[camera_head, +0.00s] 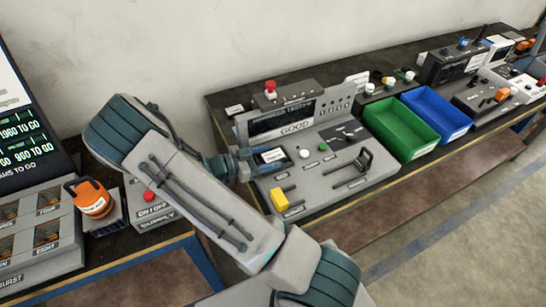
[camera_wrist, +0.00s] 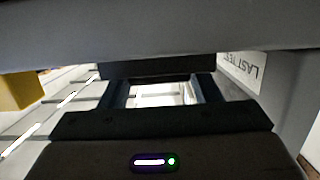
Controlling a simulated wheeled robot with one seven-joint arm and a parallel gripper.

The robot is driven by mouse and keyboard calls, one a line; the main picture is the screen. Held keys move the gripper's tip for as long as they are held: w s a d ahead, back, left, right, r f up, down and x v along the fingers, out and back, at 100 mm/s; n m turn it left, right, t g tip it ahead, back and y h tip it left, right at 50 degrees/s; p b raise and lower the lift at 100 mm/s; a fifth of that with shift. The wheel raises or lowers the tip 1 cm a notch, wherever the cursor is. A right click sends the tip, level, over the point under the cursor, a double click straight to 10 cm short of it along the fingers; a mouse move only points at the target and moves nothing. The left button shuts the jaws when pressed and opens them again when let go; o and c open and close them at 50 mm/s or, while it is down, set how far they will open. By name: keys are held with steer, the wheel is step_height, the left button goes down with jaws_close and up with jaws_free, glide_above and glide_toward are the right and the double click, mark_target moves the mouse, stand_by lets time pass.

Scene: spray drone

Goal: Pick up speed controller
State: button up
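A small dark block with a white label (camera_head: 272,156), which looks like the speed controller, sits at the left part of the grey test station (camera_head: 330,180), below its "GOOD" display. My gripper (camera_head: 246,166) reaches it from the left, with its fingertips at the block. In the wrist view, the two fingers (camera_wrist: 160,88) stand apart, and a dark block (camera_wrist: 150,67) lies across their tips. I cannot tell whether the fingers press on it. The block's far side is hidden.
The test station has a yellow part (camera_head: 280,199), also seen in the wrist view (camera_wrist: 18,92), and a black lever (camera_head: 364,158). A green bin (camera_head: 401,128) and a blue bin (camera_head: 436,112) stand to the right. An orange item (camera_head: 91,198) is at the left.

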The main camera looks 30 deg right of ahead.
steer(key=c, duration=0.5)
steer(key=shift+r, duration=0.1)
